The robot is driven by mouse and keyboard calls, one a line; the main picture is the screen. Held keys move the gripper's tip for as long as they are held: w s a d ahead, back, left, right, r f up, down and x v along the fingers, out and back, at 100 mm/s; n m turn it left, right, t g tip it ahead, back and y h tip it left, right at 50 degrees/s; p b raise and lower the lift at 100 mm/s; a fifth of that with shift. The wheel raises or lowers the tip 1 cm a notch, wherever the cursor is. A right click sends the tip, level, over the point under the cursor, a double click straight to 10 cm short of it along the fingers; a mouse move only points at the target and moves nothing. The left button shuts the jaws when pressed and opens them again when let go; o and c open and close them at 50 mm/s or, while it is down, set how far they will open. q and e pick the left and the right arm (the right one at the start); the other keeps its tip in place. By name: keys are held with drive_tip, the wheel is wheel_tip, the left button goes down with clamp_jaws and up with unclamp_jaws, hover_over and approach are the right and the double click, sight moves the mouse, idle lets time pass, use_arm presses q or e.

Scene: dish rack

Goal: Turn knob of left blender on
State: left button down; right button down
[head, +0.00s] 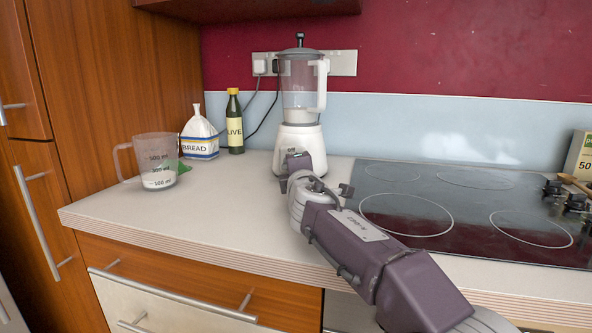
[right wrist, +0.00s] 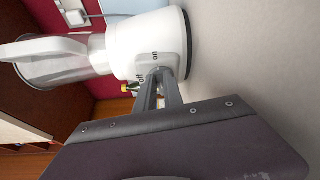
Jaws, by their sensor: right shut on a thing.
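One blender (head: 298,140) is in view, with a white base, a clear jug and a white handle. It stands upright on the counter against the back wall. In the right wrist view the blender base (right wrist: 140,45) lies sideways, with "on" and "off" printed on its front. My right gripper (head: 293,157) is at the front of the base. In the right wrist view its fingers (right wrist: 161,78) are shut on the blender's knob between the two labels. The fingertips mostly hide the knob, so its exact angle is unclear. My left gripper is not in view.
A measuring jug (head: 157,160), a bread bag (head: 200,137) and a dark olive bottle (head: 235,120) stand left of the blender. A black hob (head: 450,205) lies to the right. A wall socket (head: 341,63) is behind. The counter's front left (head: 215,210) is clear.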

drive_tip(key=c, duration=1.5)
unclamp_jaws()
drive_tip(key=shift+o, duration=0.2)
drive_tip(key=s, duration=0.3)
drive_tip(key=s+b, duration=0.1)
drive_tip(key=s, duration=0.5)
drive_tip(key=shift+d+r, duration=0.25)
drive_tip(key=shift+d, duration=0.1)
